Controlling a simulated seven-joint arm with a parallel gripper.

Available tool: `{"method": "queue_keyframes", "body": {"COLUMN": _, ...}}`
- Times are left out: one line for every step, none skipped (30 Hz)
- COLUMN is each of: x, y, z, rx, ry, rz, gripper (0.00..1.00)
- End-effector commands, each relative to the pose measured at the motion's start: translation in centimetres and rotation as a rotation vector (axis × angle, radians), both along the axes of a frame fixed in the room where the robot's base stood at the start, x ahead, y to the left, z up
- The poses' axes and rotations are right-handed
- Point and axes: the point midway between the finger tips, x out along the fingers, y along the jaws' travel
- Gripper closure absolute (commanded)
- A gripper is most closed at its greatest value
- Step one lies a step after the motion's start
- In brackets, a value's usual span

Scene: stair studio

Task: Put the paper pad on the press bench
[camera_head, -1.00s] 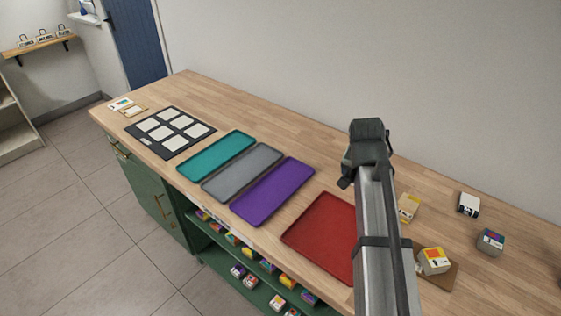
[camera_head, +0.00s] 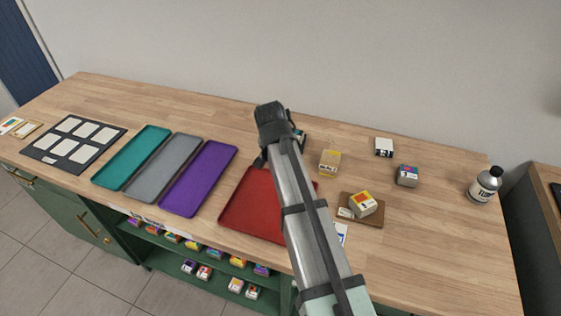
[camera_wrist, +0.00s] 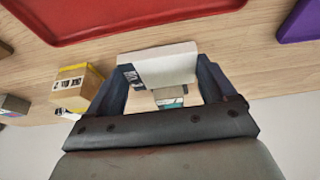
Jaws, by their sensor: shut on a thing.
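My gripper (camera_wrist: 163,78) is shut on a white, pad-like block with a dark printed label, which I take as the paper pad (camera_wrist: 165,62). The pad sits between the two fingers in the wrist view, above the wooden top. In the head view my gripper (camera_head: 268,145) is over the bench behind the red tray, and my arm hides the pad. A small teal-labelled thing (camera_wrist: 170,96) shows beyond the pad between the fingers. The wooden-topped bench (camera_head: 420,255) fills the head view; I cannot tell which surface is the press bench.
Red (camera_head: 245,205), purple (camera_head: 200,178), grey (camera_head: 163,168) and teal (camera_head: 132,157) trays lie left. Right are a yellow-topped box (camera_head: 330,163), a white box (camera_head: 384,147), a grey box (camera_head: 407,175), a box on a board (camera_head: 362,204) and a bottle (camera_head: 485,186). Another surface (camera_head: 546,195) stands far right.

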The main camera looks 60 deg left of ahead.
Motion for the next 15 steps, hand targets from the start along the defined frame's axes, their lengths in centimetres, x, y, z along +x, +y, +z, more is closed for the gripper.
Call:
{"method": "queue_keyframes", "body": {"x": 0.0, "y": 0.0, "z": -0.3, "rx": 0.0, "ry": 0.0, "rz": 0.0, "gripper": 0.51}}
{"method": "queue_keyframes", "body": {"x": 0.0, "y": 0.0, "z": -0.5, "rx": 0.0, "ry": 0.0, "rz": 0.0, "gripper": 0.51}}
{"method": "queue_keyframes", "body": {"x": 0.0, "y": 0.0, "z": -0.8, "rx": 0.0, "ry": 0.0, "rz": 0.0, "gripper": 0.51}}
{"method": "queue_keyframes", "body": {"x": 0.0, "y": -0.1, "z": -1.2, "rx": -0.001, "ry": 0.0, "rz": 0.0, "gripper": 0.51}}
{"method": "queue_keyframes", "body": {"x": 0.0, "y": -0.1, "z": -1.5, "rx": -0.002, "ry": 0.001, "rz": 0.0, "gripper": 0.51}}
{"method": "queue_keyframes", "body": {"x": 0.0, "y": -0.1, "z": -2.1, "rx": -0.002, "ry": 0.0, "rz": 0.001, "gripper": 0.51}}
{"method": "queue_keyframes", "body": {"x": 0.0, "y": -0.1, "z": -2.4, "rx": -0.002, "ry": 0.0, "rz": 0.001, "gripper": 0.51}}
{"method": "queue_keyframes", "body": {"x": 0.0, "y": -0.1, "z": -2.8, "rx": -0.002, "ry": 0.0, "rz": 0.001, "gripper": 0.51}}
{"method": "queue_keyframes", "body": {"x": 0.0, "y": 0.0, "z": -3.2, "rx": -0.001, "ry": 0.0, "rz": 0.001, "gripper": 0.51}}
{"method": "queue_keyframes", "body": {"x": 0.0, "y": 0.0, "z": -3.4, "rx": -0.002, "ry": 0.0, "rz": 0.001, "gripper": 0.51}}
{"method": "queue_keyframes", "body": {"x": 0.0, "y": 0.0, "z": -3.6, "rx": -0.002, "ry": 0.0, "rz": 0.001, "gripper": 0.51}}
{"method": "queue_keyframes", "body": {"x": 0.0, "y": 0.0, "z": -3.7, "rx": -0.001, "ry": 0.0, "rz": 0.001, "gripper": 0.51}}
{"method": "queue_keyframes", "body": {"x": 0.0, "y": 0.0, "z": -3.7, "rx": 0.0, "ry": 0.0, "rz": 0.001, "gripper": 0.51}}
{"method": "queue_keyframes", "body": {"x": 0.0, "y": 0.0, "z": -3.7, "rx": 0.0, "ry": 0.0, "rz": 0.0, "gripper": 0.51}}
{"method": "queue_keyframes", "body": {"x": 0.0, "y": 0.0, "z": -3.7, "rx": 0.0, "ry": 0.0, "rz": 0.0, "gripper": 0.51}}
